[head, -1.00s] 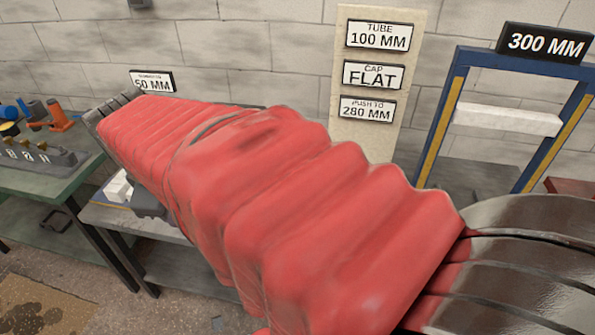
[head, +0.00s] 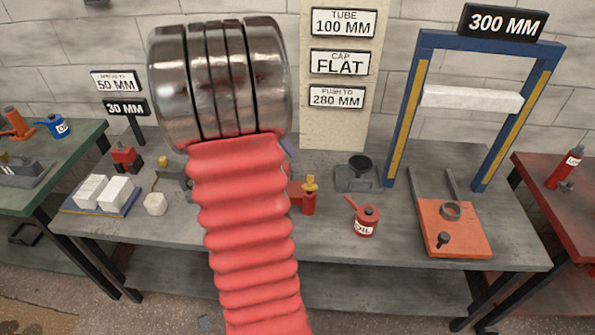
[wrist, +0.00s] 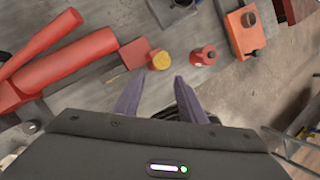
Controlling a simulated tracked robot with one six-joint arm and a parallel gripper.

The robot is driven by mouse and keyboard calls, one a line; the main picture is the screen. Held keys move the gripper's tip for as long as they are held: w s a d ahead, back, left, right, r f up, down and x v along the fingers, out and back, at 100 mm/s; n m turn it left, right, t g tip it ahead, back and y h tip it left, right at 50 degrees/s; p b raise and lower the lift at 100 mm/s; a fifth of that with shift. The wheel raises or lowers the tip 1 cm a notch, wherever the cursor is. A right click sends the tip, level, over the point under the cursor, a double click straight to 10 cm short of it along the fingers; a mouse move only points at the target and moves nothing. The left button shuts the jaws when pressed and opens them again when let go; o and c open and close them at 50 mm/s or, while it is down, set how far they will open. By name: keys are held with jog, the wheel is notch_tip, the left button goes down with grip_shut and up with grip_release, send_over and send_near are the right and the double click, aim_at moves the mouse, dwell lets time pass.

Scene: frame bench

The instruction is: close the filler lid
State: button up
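A red fitting (head: 308,203) with a yellow top (head: 310,184) stands on the grey bench, just right of my red-sleeved arm. The yellow top also shows in the wrist view (wrist: 161,60), round and just beyond my gripper (wrist: 160,82). My gripper's two purple fingers are spread, with nothing seen between them. In the head view my arm hides most of the gripper and part of the bench. I cannot tell for sure which part is the filler lid, or how far it stands open. Red cylinders (wrist: 70,65) lie to the left in the wrist view.
A red oil can (head: 366,221) stands right of the fitting and also shows in the wrist view (wrist: 203,56). A blue frame (head: 400,120) with a white crossbar rises behind an orange plate (head: 455,240). White blocks (head: 103,193) lie at left. Bare bench shows in front.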

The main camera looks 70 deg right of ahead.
aim_at(309, 176)
jog(key=shift+s+d+f, duration=0.25)
jog(key=shift+s+d, duration=0.25)
jog(key=shift+s, duration=0.1)
jog(key=x, duration=1.3)
jog(key=shift+s+f, duration=0.3)
grip_shut()
